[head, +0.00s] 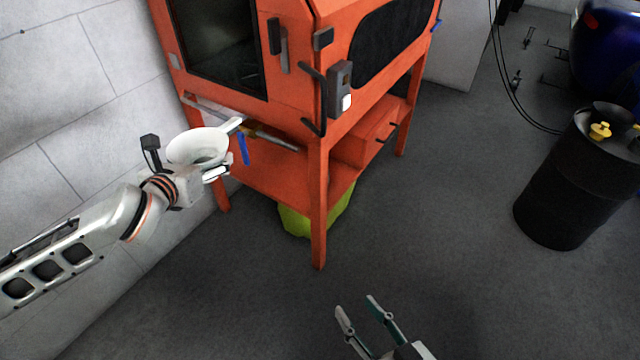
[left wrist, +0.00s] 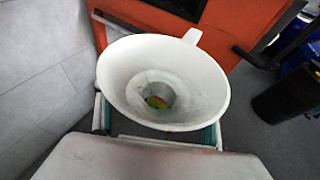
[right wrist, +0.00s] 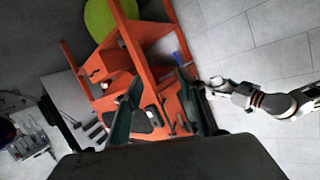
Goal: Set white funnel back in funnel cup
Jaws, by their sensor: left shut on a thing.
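The white funnel (head: 183,150) is in my left gripper (head: 217,168), wide mouth up and a little tilted, in front of the left side of the orange cabinet. In the left wrist view the funnel (left wrist: 125,85) sits between the fingers, its handle tab pointing away. Something green and red shows through its spout hole. My right gripper (head: 357,306) is open and empty above the floor at the bottom of the head view; its spread fingers also show in the right wrist view (right wrist: 158,112). I cannot pick out the funnel cup with certainty in any view.
The orange cabinet (head: 315,165) has a lower shelf, with a blue item (head: 243,148) at its left side and a green bin (head: 297,222) underneath. A black drum (head: 562,190) with a yellow fitting (head: 600,131) stands at right. The wall is close at left. The middle floor is clear.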

